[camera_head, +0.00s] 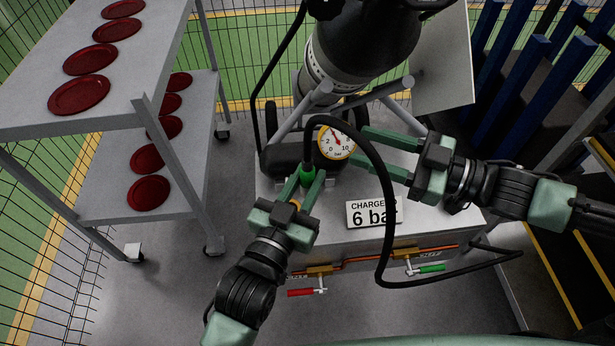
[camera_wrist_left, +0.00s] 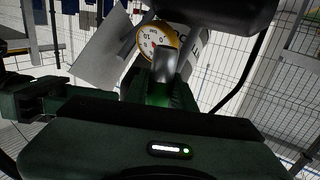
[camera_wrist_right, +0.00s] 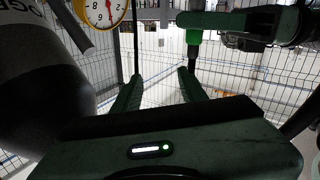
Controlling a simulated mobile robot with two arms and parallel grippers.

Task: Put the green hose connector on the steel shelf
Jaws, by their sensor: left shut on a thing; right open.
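The green hose connector (camera_head: 306,175) is at the end of a black hose, above the grey cabinet top. My left gripper (camera_head: 304,192) is shut on it. In the left wrist view the connector (camera_wrist_left: 158,93) shows green, below a grey metal cylinder, between the fingers. In the right wrist view, a green piece (camera_wrist_right: 194,36) shows near the left gripper. My right gripper (camera_head: 388,154) is open and empty, beside the gauge; its spread fingers (camera_wrist_right: 158,92) show in its own wrist view. A grey two-level shelf unit (camera_head: 130,95) on wheels stands at the left.
Several red discs (camera_head: 78,95) sit on both levels of the shelf unit. A yellow-rimmed gauge (camera_head: 337,141) and a "6 bar" sign (camera_head: 372,213) are by the cabinet. The black hose (camera_head: 385,230) loops in front. Blue uprights (camera_head: 520,70) stand at the right.

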